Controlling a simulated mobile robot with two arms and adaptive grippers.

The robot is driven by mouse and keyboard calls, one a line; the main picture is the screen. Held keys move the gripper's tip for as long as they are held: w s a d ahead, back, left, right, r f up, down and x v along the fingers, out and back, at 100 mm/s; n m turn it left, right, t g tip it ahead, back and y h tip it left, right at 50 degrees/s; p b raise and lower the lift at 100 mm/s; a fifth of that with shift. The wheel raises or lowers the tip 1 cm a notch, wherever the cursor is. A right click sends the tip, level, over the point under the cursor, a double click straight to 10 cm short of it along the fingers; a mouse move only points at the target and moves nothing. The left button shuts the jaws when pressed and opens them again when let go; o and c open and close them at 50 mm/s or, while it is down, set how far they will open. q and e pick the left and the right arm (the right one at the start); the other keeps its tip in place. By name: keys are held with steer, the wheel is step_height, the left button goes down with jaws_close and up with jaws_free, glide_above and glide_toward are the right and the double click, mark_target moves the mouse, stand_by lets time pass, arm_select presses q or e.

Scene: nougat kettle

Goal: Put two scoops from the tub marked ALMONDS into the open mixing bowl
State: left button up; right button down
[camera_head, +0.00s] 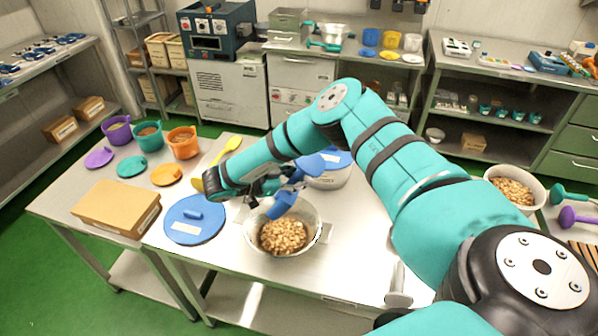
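My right gripper (272,186) reaches in from the right and appears closed on a blue scoop (285,203). The scoop is tilted just above an open metal bowl (252,236), with its lower end over the bowl. Pale brown nuts (283,236) lie in that bowl. Purple (116,130), teal (148,136) and orange (183,142) tubs stand at the table's left; no ALMONDS marking is readable. Another bowl of nuts (514,188) stands at the right. My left gripper is not in view.
A blue lid (195,222) lies left of the open bowl. A bowl with a blue lid (327,178) stands behind it, partly hidden by my arm. A cardboard box (117,208), loose tub lids and a yellow scoop (231,144) occupy the left side.

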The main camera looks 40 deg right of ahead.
mark_target(301, 163)
step_height(301, 163, up, 4)
steer(key=m+t+y+b, duration=0.2)
steer(key=t+y, duration=0.1)
steer(key=m+t+y+b, duration=0.1)
steer(key=m+t+y, duration=0.2)
steer(key=shift+s+d+f+t+b, duration=0.1)
steer(key=shift+t+b, duration=0.2)
steer(key=shift+b, duration=0.05)
steer(key=shift+r+t, duration=0.3)
steer(key=shift+r, duration=0.1)
